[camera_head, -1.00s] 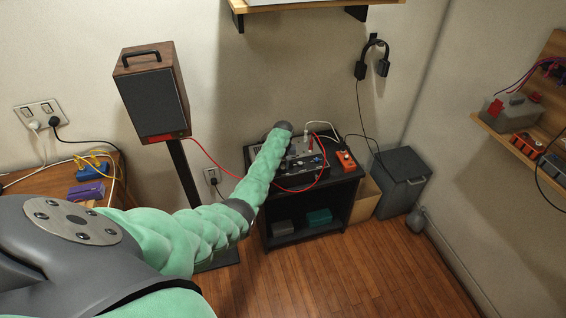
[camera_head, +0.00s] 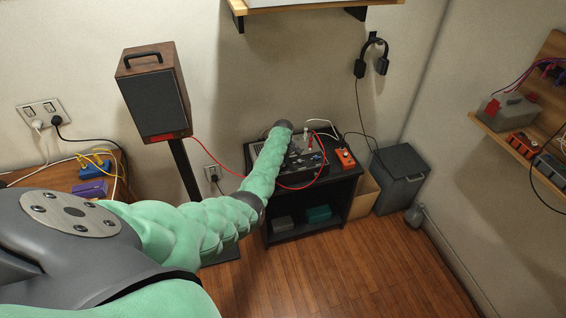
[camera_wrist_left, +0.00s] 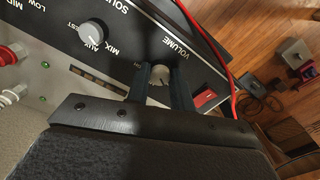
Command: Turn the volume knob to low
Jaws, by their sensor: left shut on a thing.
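The volume knob (camera_wrist_left: 160,73) is a small round grey knob beside the printed word VOLUME on a black panel in the left wrist view. My left gripper (camera_wrist_left: 164,82) is shut on it, with one dark finger on each side. The fingers cover part of the knob, and I cannot read its setting clearly. In the head view the audio unit (camera_head: 308,163) sits on the black stand, and my left forearm reaches down over its left part. The knob cannot be made out there. My right gripper is in neither view.
A second grey knob (camera_wrist_left: 91,34) and a red switch (camera_wrist_left: 205,97) flank the volume knob on the panel. A red cable (camera_head: 222,170) runs from the speaker (camera_head: 155,100) to the unit. An orange box (camera_head: 345,158) stands at the right on the black stand (camera_head: 335,190).

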